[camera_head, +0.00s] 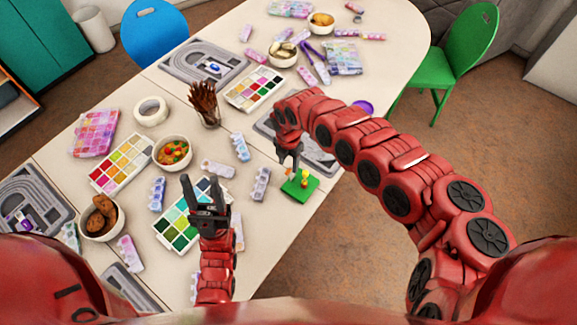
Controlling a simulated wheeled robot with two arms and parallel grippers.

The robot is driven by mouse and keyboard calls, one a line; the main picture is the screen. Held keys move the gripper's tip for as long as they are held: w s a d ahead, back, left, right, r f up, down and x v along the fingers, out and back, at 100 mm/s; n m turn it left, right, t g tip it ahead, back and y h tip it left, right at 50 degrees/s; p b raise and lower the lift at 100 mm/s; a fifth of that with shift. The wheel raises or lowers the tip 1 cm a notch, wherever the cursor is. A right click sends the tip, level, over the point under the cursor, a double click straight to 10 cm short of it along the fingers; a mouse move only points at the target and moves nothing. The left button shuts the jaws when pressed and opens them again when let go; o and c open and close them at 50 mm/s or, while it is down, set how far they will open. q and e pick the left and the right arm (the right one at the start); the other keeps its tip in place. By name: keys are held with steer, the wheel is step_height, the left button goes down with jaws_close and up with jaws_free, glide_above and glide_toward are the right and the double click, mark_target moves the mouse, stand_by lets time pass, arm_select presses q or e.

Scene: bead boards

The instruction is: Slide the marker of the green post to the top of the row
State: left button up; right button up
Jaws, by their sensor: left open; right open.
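A small green board (299,189) lies near the right edge of the white table, with small upright parts on it, including a yellow piece (305,174) and some red. Which of these is the marker, and how high it sits, is too small to tell. My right gripper (288,164) points down just above and to the left of the board. It is open and appears to hold nothing. My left gripper (201,184) is open and empty, over a tray of green bead compartments at the near side of the table.
A grey bead board (323,161) lies partly behind my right arm. A green chair (462,50) is beyond the table's right edge.

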mark_target(288, 171)
step_height(288, 171, down, 3)
steer(key=shift+a, duration=0.15)
steer(key=shift+f, duration=0.2)
jaws_close()
